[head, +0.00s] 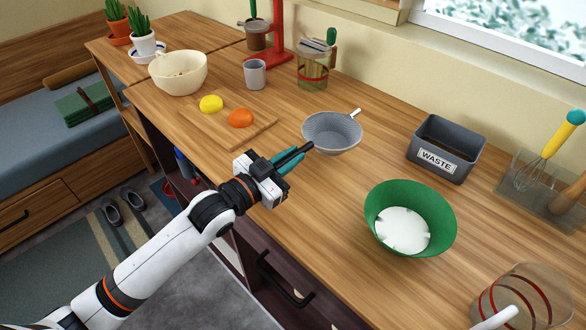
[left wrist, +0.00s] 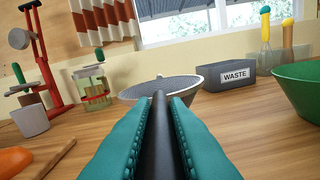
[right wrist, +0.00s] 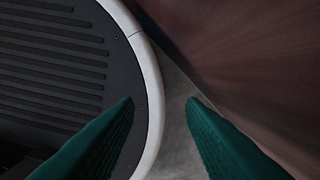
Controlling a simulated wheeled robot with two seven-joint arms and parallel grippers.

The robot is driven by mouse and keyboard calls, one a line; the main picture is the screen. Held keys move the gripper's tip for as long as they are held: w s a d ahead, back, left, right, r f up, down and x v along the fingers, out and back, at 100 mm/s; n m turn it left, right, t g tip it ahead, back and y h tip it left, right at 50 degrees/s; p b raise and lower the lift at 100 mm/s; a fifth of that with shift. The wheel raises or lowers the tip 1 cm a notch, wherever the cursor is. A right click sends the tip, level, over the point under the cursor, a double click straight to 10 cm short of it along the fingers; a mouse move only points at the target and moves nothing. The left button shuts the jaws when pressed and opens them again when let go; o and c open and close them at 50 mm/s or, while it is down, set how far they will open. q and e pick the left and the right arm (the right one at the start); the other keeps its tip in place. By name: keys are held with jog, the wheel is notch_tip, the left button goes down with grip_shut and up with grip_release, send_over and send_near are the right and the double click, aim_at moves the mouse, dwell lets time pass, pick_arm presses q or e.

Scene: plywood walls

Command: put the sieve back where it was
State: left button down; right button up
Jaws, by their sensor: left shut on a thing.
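The sieve (head: 332,133) is a grey mesh bowl with a small hook on its far rim and a black handle (head: 297,155). My left gripper (head: 290,160) has teal fingers shut on that handle. In the left wrist view the handle runs forward between the fingers to the sieve (left wrist: 160,87), mouth up. I cannot tell whether its bottom touches the wooden counter or hangs just above it. My right gripper (right wrist: 160,105) has its teal fingers apart with nothing between them. It is low, between my base and a dark cabinet front, and out of the head view.
A green bowl (head: 380,205) with white contents and a grey WASTE bin (head: 445,149) stand right of the sieve. A cutting board (head: 215,130) with yellow and orange fruit lies left. A jar (head: 312,68), grey cup (head: 255,74) and red stand (head: 275,35) are behind. Bare counter lies in front.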

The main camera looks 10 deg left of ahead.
pick_arm(q)
jog(key=shift+f, duration=1.85)
jog(key=shift+f, duration=0.2)
jog(key=c, duration=1.4)
grip_release()
jog(key=shift+r, duration=0.1)
jog(key=shift+s+r, duration=0.1)
jog(key=shift+r, duration=0.05)
jog(key=b+v, duration=0.1)
jog(key=v, duration=0.9)
jog(key=shift+s+a, duration=0.6)
jog(key=shift+s, duration=0.2)
